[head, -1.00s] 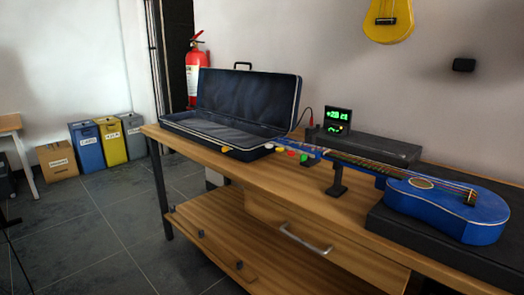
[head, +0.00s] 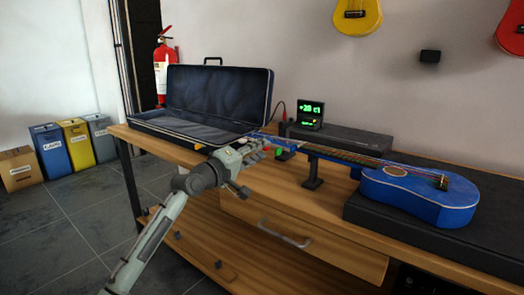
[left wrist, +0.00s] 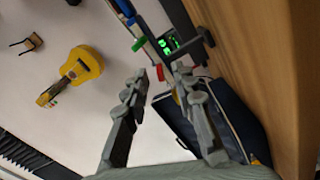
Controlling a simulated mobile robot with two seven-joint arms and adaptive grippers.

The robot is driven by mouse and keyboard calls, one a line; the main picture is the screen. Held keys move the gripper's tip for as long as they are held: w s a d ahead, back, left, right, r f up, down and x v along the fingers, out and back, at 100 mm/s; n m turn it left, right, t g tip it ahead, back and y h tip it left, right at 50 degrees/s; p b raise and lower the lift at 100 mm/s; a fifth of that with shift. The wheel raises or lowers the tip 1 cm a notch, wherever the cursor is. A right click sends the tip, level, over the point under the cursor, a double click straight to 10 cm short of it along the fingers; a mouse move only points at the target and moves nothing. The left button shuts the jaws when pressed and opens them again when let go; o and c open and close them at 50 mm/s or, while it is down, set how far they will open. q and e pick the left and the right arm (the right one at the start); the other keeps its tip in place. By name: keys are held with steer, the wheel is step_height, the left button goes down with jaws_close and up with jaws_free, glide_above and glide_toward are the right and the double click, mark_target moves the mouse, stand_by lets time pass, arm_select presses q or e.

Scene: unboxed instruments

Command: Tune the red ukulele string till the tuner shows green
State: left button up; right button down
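The blue ukulele (head: 415,192) lies on the bench with its neck pointing left, held up by a black stand (head: 313,172). My left gripper (head: 254,150) is at the headstock, partly covering it and its pegs. In the left wrist view its two fingers are apart, and the red peg (left wrist: 160,72) shows between or just beyond the tips; I cannot tell whether they touch it. The green peg (left wrist: 139,44) is beside it. The tuner (head: 310,114) shows green digits reading about +28 ct, with a small lower marking too small to read. My right gripper is not in view.
An open dark case (head: 218,98) stands behind the headstock on the wooden bench (head: 330,205). A long black box (head: 342,140) lies behind the neck. A dark mat (head: 365,212) lies under the body. Yellow (head: 358,15) and red (head: 512,32) ukuleles hang on the wall.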

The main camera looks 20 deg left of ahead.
arm_select(q)
steer(key=shift+w+d, duration=0.25)
steer(key=shift+w, duration=0.4)
jaws_close()
steer(key=shift+m, duration=0.3)
